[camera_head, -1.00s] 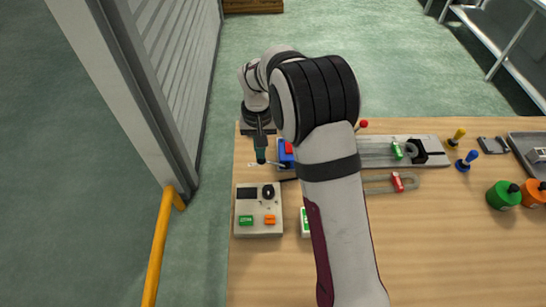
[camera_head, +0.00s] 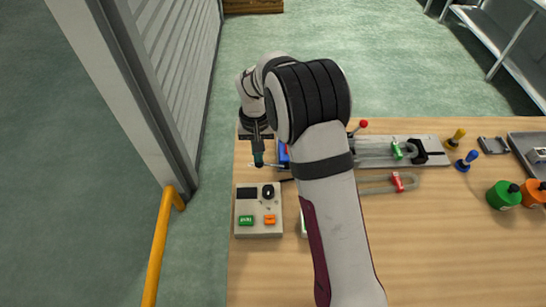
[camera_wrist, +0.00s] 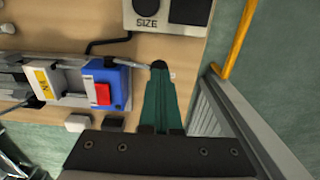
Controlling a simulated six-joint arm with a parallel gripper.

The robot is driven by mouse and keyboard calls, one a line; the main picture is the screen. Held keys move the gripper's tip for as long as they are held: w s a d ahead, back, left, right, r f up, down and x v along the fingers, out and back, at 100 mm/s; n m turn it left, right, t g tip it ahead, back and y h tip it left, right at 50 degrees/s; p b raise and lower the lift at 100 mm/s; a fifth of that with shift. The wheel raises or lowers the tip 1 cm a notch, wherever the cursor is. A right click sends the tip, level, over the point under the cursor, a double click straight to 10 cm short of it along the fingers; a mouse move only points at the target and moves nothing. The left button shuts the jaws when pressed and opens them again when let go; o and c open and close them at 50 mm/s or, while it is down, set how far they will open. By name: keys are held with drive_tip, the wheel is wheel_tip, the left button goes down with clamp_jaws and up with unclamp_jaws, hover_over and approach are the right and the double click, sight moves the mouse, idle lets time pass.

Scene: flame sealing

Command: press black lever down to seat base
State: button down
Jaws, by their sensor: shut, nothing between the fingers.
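My gripper (camera_head: 257,160) points down at the left end of the bench fixture, its teal fingers shut with nothing between them. In the wrist view the fingertips (camera_wrist: 158,72) are beside the end of a thin metal rod (camera_wrist: 137,66) that sticks out from a blue block (camera_wrist: 112,76) with a red part on it. A dark tip shows at the rod's end; I cannot tell whether it is the black lever's knob or the fingertip, nor whether they touch. In the head view the blue block (camera_head: 283,153) is partly hidden by my arm.
A control box (camera_head: 258,210) with green and orange buttons stands in front of the gripper, with a black cable (camera_wrist: 108,42) behind it. A metal rail (camera_head: 375,152) runs right, with a red-knobbed lever (camera_head: 363,125). Green and orange bottles stand far right.

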drive_tip(key=shift+a+f, duration=0.1)
drive_tip(key=shift+f, duration=0.75)
idle(0.4)
wheel_tip(320, 180, up, 9)
drive_tip(key=d, duration=0.1)
drive_tip(key=shift+d, duration=0.25)
idle(0.5)
